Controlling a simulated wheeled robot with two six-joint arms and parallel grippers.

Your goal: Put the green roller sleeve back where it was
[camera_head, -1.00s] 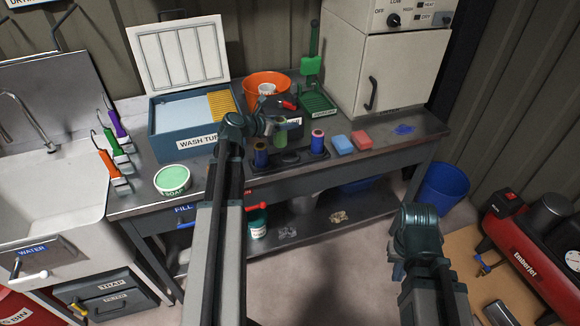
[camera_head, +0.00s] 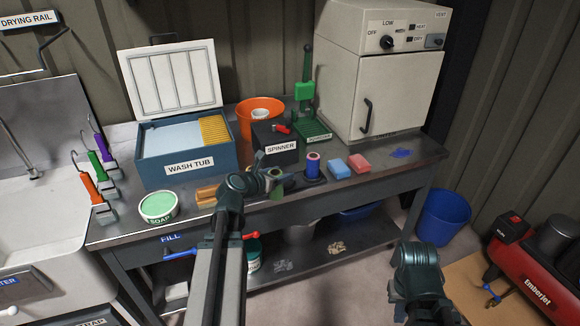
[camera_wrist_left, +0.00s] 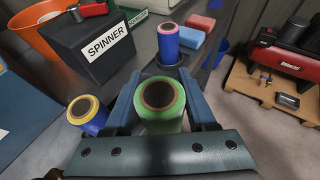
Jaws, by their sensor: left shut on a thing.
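The green roller sleeve (camera_wrist_left: 160,105) is between the fingers of my left gripper (camera_wrist_left: 165,108), which is shut on it. In the head view the left gripper (camera_head: 276,180) is over the dark sleeve holder (camera_head: 317,179) at the bench's front, and the sleeve (camera_head: 277,189) is mostly hidden. I cannot tell whether its lower end touches the holder. A blue sleeve with a pink rim (camera_head: 313,166) stands to its right. A blue sleeve with a yellow rim (camera_wrist_left: 87,115) stands to its left in the wrist view. My right arm is at lower right; its jaws are not clear.
The spinner (camera_head: 276,147) is just behind the left gripper. The wash tub (camera_head: 187,160), soap tin (camera_head: 158,206) and orange bucket (camera_head: 261,113) are to the left and back. Blue (camera_head: 335,169) and red (camera_head: 358,163) blocks lie right of the holder.

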